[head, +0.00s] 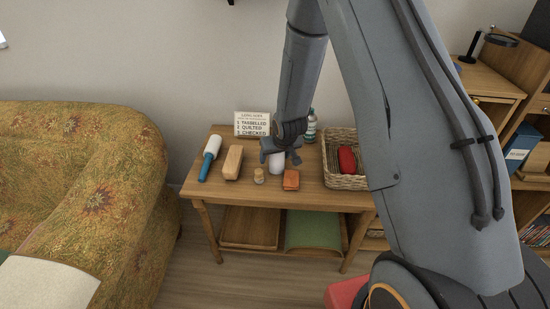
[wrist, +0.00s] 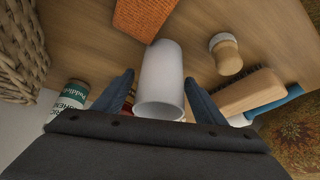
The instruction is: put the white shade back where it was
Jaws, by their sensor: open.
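The white shade (head: 277,165) is a small, plain, slightly tapered cup shape on the wooden side table (head: 220,190). In the wrist view the white shade (wrist: 162,78) lies between my two fingers, its open rim towards my palm. My gripper (head: 281,150) is over the shade in the head view and partly hides it. In the wrist view my gripper (wrist: 158,84) is open, with one finger on each side of the shade; I cannot tell whether either finger touches it.
An orange block (head: 291,180), round wooden brush (head: 259,176), long wooden brush (head: 233,162) and blue-handled roller (head: 210,158) stand close by. A wicker basket (head: 345,182), bottle (head: 311,127) and list card (head: 252,124) are also there. A black lamp (head: 472,47) stands right.

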